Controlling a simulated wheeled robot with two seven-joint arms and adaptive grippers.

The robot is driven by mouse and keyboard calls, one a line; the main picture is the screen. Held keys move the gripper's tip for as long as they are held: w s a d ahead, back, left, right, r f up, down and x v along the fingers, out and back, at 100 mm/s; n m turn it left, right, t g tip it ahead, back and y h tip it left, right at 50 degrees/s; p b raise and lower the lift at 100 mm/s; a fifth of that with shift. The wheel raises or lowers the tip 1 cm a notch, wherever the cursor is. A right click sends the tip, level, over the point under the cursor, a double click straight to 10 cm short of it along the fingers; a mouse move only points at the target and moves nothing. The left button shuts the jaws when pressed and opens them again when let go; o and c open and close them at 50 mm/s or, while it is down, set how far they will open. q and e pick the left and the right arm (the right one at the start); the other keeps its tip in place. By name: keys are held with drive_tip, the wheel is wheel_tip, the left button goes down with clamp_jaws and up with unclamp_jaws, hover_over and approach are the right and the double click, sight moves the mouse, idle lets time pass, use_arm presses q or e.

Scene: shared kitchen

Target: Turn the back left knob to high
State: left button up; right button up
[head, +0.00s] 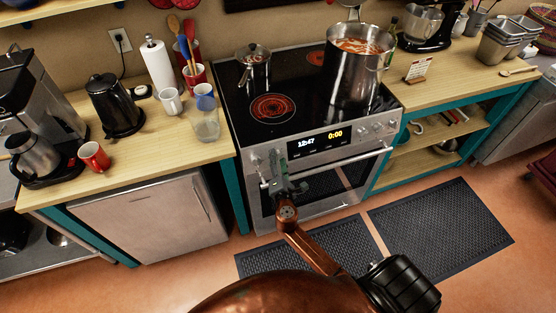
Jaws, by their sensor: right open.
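The stove (300,85) has a black glass top and a steel front panel with a lit display. A knob (254,161) shows at the panel's left end. Several knobs (377,127) show at its right end. My right gripper (274,174) is open in front of the panel's left part, close to the left knobs and the oven handle. It hides part of the panel there, and I cannot tell whether it touches a knob. The front left burner (272,108) and the back right burner (316,58) glow red. My left gripper is out of view.
A small lidded pot (256,71) stands at the back left of the cooktop. A large steel pot (352,80) with red contents stands at the right. Mugs, a glass and a kettle (113,103) stand on the left counter. Dark mats (440,225) lie on the floor.

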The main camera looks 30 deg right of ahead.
drive_tip(key=f+v, duration=0.1)
drive_tip(key=v, duration=1.1)
drive_tip(key=shift+r, duration=0.5)
